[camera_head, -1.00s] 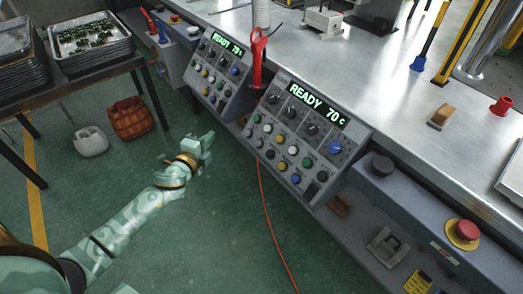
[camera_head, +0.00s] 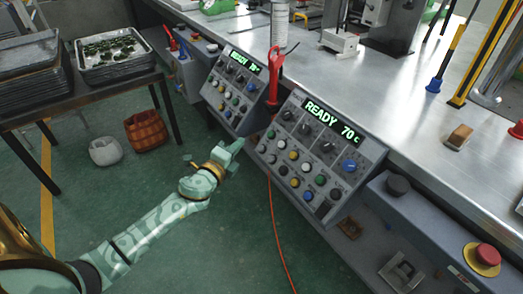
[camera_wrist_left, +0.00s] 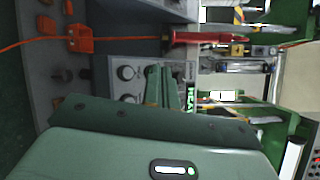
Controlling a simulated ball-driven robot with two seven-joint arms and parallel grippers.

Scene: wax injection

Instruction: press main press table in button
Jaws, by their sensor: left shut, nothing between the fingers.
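The nearer control panel (camera_head: 312,148) has a green "READY 70 C" display, dark knobs and rows of coloured buttons. A similar panel (camera_head: 231,88) stands farther back to its left. I cannot tell from labels which button is the table-in one. My left gripper (camera_head: 231,152) is shut and empty, just left of the nearer panel's lower left edge, apart from its buttons. In the left wrist view my fingers (camera_wrist_left: 163,86) point at a grey panel face with knobs (camera_wrist_left: 126,73), which they partly hide. My right gripper is out of view.
A red-handled tool (camera_head: 274,82) hangs between the panels, with an orange cable (camera_head: 274,222) below. A red emergency button (camera_head: 487,255) sits at lower right. A side table with a tray (camera_head: 112,66) and two baskets (camera_head: 146,130) are at left. The floor around my left arm is clear.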

